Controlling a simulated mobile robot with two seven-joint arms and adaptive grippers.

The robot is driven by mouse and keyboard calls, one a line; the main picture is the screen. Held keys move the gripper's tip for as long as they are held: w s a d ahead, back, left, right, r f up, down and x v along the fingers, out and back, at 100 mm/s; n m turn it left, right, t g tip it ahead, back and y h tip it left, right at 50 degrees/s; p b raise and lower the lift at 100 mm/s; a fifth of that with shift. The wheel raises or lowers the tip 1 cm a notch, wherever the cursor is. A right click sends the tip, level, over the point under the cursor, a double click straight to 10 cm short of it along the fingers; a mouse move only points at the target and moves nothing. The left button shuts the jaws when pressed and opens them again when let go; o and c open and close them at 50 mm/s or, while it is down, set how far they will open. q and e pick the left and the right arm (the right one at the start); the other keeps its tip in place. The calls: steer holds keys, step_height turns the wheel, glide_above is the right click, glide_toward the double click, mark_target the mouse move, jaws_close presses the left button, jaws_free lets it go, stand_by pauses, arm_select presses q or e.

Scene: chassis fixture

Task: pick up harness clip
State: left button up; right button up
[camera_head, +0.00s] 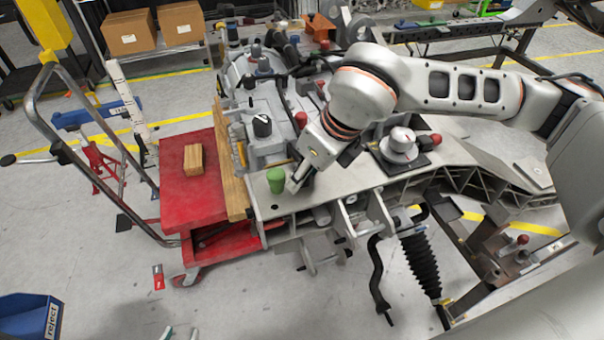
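I cannot surely tell which thing is the harness clip. A small green cup-shaped piece (275,180) stands upright near the left end of the pale chassis plate (345,188). My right gripper is not in view.
A red cart (185,208) with a wooden block (193,160) stands left of the chassis. A wooden board (232,165) lies between. A white knobbed fixture (398,147) stands right of my gripper. A blue reject bin (30,316) is at lower left.

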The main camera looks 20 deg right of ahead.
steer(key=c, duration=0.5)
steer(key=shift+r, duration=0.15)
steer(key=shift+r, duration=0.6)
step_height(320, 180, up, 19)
steer(key=p, duration=0.1)
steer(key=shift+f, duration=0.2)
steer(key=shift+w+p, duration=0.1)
steer(key=shift+p, duration=0.2)
